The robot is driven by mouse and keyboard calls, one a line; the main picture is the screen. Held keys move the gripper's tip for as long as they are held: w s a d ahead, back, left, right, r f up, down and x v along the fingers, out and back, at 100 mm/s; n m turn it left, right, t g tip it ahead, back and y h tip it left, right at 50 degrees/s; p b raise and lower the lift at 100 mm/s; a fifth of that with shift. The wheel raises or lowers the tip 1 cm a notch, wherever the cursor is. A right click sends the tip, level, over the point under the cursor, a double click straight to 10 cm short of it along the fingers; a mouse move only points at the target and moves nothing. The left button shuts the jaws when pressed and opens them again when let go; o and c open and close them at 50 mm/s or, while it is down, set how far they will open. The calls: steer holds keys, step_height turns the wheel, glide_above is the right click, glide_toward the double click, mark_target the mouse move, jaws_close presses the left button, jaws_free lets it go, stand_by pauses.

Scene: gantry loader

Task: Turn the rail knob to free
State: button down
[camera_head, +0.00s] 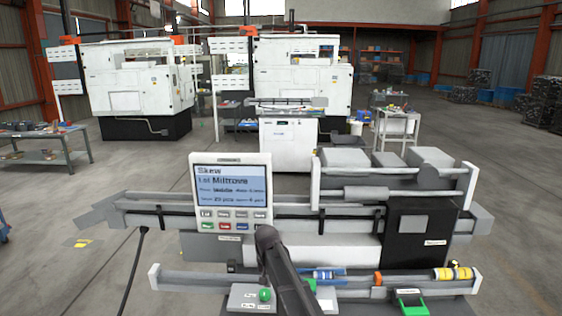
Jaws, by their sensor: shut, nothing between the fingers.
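A green round knob (264,295) sits on a small grey box (240,297) at the bottom, left of centre. Small white labels lie beside it, too small to read, so I cannot tell whether this is the rail knob or how it is set. The front rail (205,280) runs across behind the box and carries an orange ring (378,279). My dark arm rises from the bottom edge in front of the loader, just right of the green knob, and hides part of the rail. I cannot make out my gripper's fingers.
A control panel (230,171) with a lit screen and buttons stands behind the rail. A green-handled part (411,305) and a yellow-banded cylinder (453,274) are at right. Grey blocks (430,158) lie at the back of the loader. A black cable (133,270) hangs at left.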

steer(key=shift+f, duration=0.15)
steer(key=shift+f+b, duration=3.4)
steer(key=shift+b, duration=0.1)
steer(key=shift+w+a+r, duration=0.1)
steer(key=shift+w+a, duration=0.05)
steer(key=shift+w, duration=0.2)
steer(key=shift+a, duration=0.8)
steer(key=shift+w+a, duration=0.1)
steer(key=shift+a, duration=0.35)
steer(key=shift+s+a, duration=0.2)
steer(key=shift+s, duration=0.15)
step_height(320, 180, up, 6)
steer(key=p, duration=0.6)
